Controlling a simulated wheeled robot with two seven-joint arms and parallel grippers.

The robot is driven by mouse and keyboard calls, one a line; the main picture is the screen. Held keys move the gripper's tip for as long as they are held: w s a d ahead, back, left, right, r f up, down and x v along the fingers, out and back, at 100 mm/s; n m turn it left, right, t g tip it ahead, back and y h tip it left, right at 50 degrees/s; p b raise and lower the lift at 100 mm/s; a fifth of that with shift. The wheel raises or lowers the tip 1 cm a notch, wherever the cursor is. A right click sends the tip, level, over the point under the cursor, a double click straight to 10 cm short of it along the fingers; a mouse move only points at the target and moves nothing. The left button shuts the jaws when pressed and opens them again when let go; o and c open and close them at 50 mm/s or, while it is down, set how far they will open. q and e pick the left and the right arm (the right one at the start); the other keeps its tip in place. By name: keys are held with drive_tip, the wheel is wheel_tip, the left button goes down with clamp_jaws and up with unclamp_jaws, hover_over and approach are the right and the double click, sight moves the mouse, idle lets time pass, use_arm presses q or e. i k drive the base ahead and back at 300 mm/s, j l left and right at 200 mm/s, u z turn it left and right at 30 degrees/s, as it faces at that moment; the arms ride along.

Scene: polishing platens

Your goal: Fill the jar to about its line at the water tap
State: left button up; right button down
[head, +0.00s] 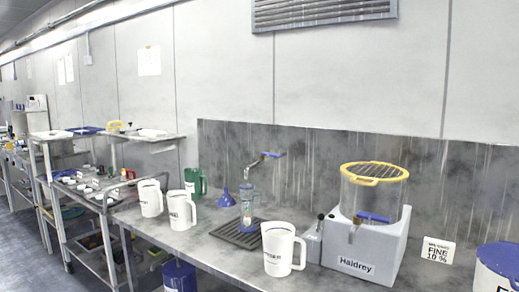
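The water tap (262,159) has a bent metal spout and a blue lever, and stands by the grey splashback at the middle of the bench. A white jug in front is close to the mat's right side. Neither of my grippers is in view.
White jugs (278,250) stand along the bench, with a green jug (195,181) and blue funnel (226,198) behind. A grey Haidrey machine (362,257) with a yellow-rimmed clear tank, a sign (438,250) and a blue-lidded tub (497,262) are right.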

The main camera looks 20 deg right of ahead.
sight(271, 155)
drive_tip(key=i+j, duration=0.35)
drive_tip(key=i, duration=0.25)
drive_tip(key=i+j, duration=0.3)
drive_tip(key=i, duration=0.25)
drive_tip(key=i+j+z, duration=0.1)
drive_tip(key=i+j, duration=0.25)
drive_tip(key=i, duration=0.25)
